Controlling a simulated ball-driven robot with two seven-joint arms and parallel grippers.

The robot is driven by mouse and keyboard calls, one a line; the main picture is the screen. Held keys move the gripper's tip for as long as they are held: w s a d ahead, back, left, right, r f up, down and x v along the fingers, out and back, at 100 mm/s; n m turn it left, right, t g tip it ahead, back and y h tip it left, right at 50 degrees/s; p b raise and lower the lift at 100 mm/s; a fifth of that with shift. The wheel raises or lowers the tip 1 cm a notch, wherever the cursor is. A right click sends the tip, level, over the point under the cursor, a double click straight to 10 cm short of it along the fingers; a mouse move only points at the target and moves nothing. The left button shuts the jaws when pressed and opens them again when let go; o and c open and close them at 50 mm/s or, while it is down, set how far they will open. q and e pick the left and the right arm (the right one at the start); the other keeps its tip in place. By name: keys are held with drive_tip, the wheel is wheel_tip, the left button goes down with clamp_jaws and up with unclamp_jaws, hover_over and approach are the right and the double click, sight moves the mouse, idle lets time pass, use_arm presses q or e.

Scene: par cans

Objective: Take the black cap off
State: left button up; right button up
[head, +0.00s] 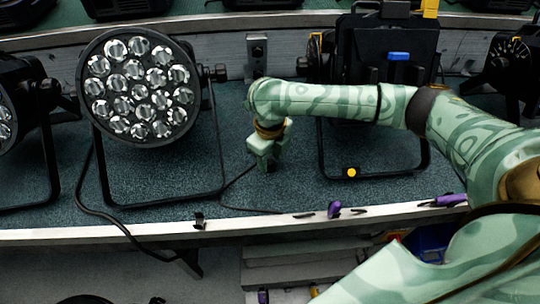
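A black par can with a dark, flat, squarish black front (392,50) stands on its yoke behind my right arm. I take this front to be the black cap, but cannot be sure. A small blue piece sits on it, and my arm hides its lower part. My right gripper (264,158) points down over the blue-grey shelf, left of this par can and apart from it. It seems to hold nothing. Its fingers are too small to tell whether they are open. My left gripper is not in view.
An uncovered par can (140,88) with several round lenses stands on the left. Other lights stand at both side edges. A black cable (92,205) loops over the metal shelf edge (120,232). Purple clips (334,209) sit along that edge. Carpet around my gripper is mostly clear.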

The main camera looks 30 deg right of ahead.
sight(270, 162)
drive_tip(key=shift+r, duration=0.1)
use_arm(q)
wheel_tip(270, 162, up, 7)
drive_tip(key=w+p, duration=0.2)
drive_tip(key=p, duration=0.5)
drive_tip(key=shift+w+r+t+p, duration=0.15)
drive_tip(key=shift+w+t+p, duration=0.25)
use_arm(e)
wheel_tip(270, 162, up, 16)
